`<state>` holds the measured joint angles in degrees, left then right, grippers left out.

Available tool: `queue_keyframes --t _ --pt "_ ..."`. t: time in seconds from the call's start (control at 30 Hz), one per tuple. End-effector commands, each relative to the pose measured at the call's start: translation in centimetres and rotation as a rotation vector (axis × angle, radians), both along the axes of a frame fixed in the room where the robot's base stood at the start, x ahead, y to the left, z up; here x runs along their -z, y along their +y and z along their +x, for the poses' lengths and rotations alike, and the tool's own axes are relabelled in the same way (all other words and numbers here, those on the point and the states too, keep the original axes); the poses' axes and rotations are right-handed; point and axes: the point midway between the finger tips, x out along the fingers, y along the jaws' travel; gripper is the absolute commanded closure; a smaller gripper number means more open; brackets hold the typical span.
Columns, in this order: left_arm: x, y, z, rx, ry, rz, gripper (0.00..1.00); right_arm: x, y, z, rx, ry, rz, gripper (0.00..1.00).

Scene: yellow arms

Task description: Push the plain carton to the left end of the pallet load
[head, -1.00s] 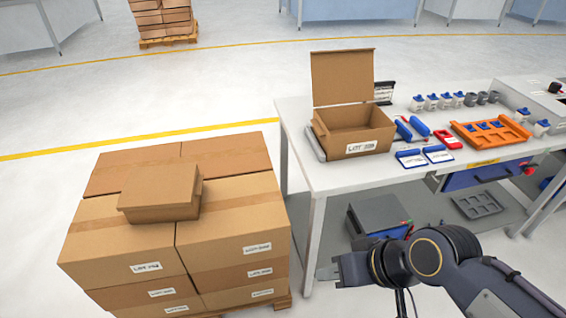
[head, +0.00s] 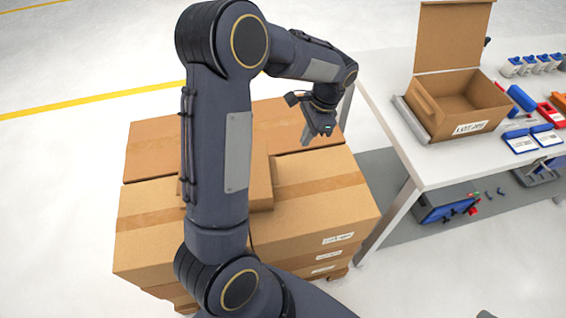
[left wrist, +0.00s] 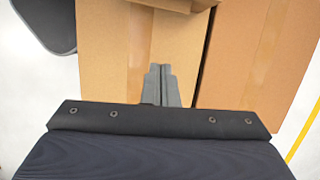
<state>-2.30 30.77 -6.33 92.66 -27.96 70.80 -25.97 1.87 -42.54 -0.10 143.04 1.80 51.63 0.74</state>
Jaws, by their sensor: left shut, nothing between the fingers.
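The plain carton (head: 262,188) is a small brown box on top of the pallet load. In the head view my left arm hides most of it; its right part shows beside the arm. The pallet load (head: 325,200) is a stack of larger taped cartons with labels on the front. My left gripper (head: 307,139) is shut and empty, pointing down to the right of the plain carton, towards the load's back right. Its closed fingers show in the left wrist view (left wrist: 160,70) over the carton tops. I cannot tell whether they touch anything. My right gripper is out of view.
A workbench (head: 400,150) stands to the right of the load, with an open carton (head: 455,105), blue tools and small parts on it. A yellow floor line (head: 90,102) runs behind the load. The floor to the left is clear.

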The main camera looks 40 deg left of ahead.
Motion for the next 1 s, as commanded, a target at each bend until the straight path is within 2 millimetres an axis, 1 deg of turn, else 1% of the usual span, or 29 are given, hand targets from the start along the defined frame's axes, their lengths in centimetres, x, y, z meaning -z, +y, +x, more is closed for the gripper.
queue_keyframes --t 0.1,0.17,0.27,0.63,0.67,0.7,0.8,1.0 --pt "1.1 0.1 0.4 0.023 0.021 0.016 1.0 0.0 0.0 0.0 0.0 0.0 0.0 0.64" --pt "1.6 0.3 0.4 0.025 0.023 0.018 1.0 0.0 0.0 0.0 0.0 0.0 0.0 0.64" --pt "3.0 0.5 0.0 0.024 0.025 0.016 1.0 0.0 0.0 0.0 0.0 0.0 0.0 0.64" --pt "10.4 1.9 -1.9 0.023 0.026 0.016 1.0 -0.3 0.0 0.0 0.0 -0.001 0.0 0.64" --pt "10.6 2.1 -2.1 0.022 0.025 0.015 1.0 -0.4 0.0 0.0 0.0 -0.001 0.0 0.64" --pt "10.1 2.6 -2.7 0.02 0.021 0.016 1.0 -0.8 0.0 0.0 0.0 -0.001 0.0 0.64" --pt "10.2 3.5 -3.8 0.021 0.02 0.016 1.0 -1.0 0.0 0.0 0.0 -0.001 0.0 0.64" --pt "10.3 4.3 -4.8 0.022 0.02 0.015 1.0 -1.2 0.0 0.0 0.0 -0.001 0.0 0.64"
